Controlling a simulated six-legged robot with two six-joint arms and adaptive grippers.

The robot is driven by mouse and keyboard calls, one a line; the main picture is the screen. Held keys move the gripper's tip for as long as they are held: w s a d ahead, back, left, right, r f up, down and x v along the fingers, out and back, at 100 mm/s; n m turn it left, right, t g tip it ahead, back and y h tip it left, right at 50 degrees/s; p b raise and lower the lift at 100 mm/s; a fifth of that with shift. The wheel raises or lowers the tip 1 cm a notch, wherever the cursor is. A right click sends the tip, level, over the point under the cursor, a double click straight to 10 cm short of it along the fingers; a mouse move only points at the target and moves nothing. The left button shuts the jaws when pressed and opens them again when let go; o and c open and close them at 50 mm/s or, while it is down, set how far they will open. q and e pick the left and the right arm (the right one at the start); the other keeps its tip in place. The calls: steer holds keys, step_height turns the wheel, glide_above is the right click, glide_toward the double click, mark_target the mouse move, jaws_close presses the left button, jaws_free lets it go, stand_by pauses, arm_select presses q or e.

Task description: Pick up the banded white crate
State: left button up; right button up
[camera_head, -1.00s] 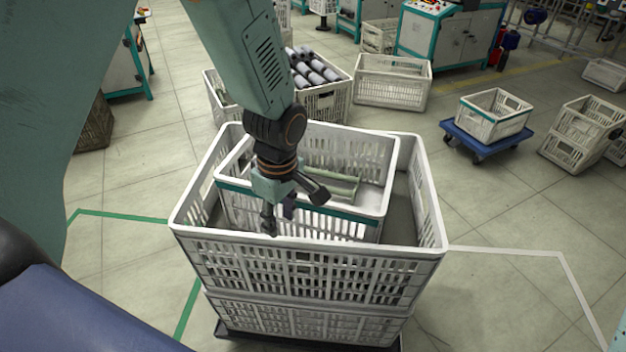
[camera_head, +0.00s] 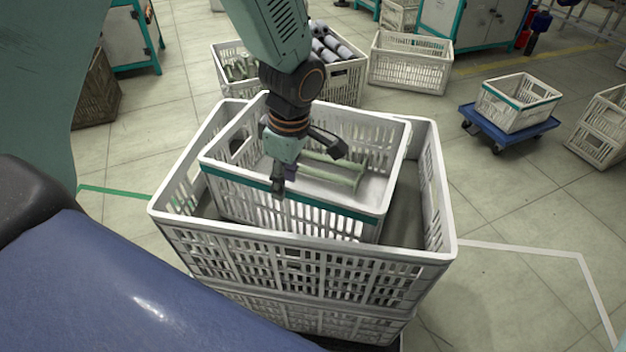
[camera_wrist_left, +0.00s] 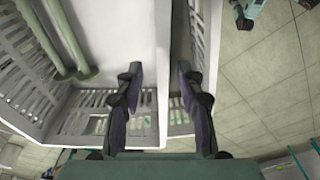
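The banded white crate (camera_head: 300,205), with a teal band under its rim, sits inside a larger white crate (camera_head: 300,245). Pale green spools (camera_head: 330,170) lie in the banded crate. My left gripper (camera_head: 308,166) is at its near wall, with one finger outside in front of the band and the other over the inside. In the left wrist view the gripper (camera_wrist_left: 160,80) is open, its fingers apart on both sides of the white wall, with gaps showing. The far wall is partly hidden by my left arm. My right gripper is out of view.
The larger crate's walls stand close around the banded crate, with a wider gap at the right. Behind are a crate of grey rolls (camera_head: 345,85) and an empty white crate (camera_head: 410,65). A blue dolly (camera_head: 510,133) carries another teal-banded crate (camera_head: 517,103).

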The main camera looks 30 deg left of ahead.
arm_select(q)
steer(key=shift+a+f, duration=0.25)
steer(key=shift+f, duration=0.7)
step_height(320, 180, down, 4)
steer(key=shift+s+a+f+b, duration=0.15)
steer(key=shift+f+b, duration=0.05)
steer(key=shift+b, duration=0.8)
steer(key=shift+s+d+r, duration=0.15)
steer(key=shift+d, duration=0.05)
steer(key=c, duration=0.3)
steer(key=shift+a, duration=0.15)
steer(key=c, duration=0.5)
steer(key=shift+w, duration=0.2)
